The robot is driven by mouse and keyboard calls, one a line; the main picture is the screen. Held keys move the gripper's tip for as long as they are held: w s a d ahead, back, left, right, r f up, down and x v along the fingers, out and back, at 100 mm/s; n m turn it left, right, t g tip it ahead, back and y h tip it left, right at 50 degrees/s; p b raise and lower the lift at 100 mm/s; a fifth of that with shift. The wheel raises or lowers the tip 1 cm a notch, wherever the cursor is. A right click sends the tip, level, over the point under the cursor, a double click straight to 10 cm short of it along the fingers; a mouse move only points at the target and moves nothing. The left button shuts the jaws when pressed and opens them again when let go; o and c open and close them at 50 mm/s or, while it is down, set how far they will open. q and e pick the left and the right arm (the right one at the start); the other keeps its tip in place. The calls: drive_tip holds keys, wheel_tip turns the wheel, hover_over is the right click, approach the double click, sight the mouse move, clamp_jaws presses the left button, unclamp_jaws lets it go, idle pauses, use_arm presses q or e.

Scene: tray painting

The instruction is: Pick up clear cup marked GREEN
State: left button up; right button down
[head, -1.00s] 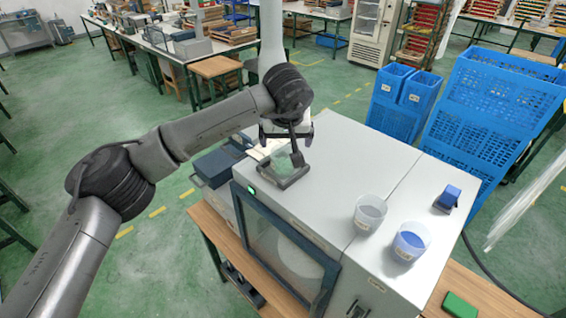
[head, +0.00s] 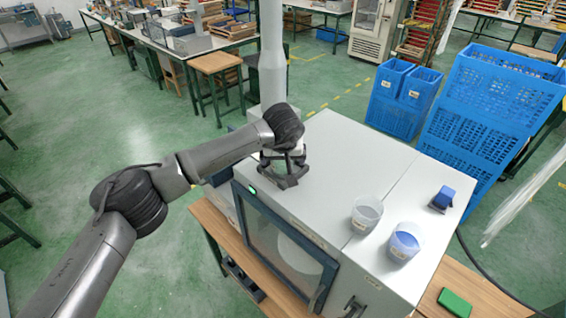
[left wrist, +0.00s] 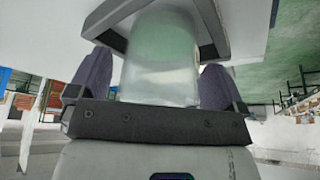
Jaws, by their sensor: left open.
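In the left wrist view a clear, green-tinted cup (left wrist: 162,62) stands between the purple-grey finger pads of my left gripper (left wrist: 158,88). The fingers are open on either side of it. No marking on this cup can be read. A dark-framed tray (left wrist: 212,28) shows behind the cup. In the head view my left gripper (head: 284,160) is low at the tray (head: 293,181), at the back left of the grey cabinet top, and mostly hides the cup. My right gripper is not in view.
A clear cup with greyish contents (head: 366,214) and a cup with blue contents (head: 405,241) stand on the cabinet top (head: 350,160) at right. A green block (head: 455,302) lies on the wooden table. The cabinet's middle is clear.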

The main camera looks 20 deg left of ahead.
use_arm(q)
drive_tip(key=shift+c, duration=0.4)
drive_tip(key=c, duration=1.1)
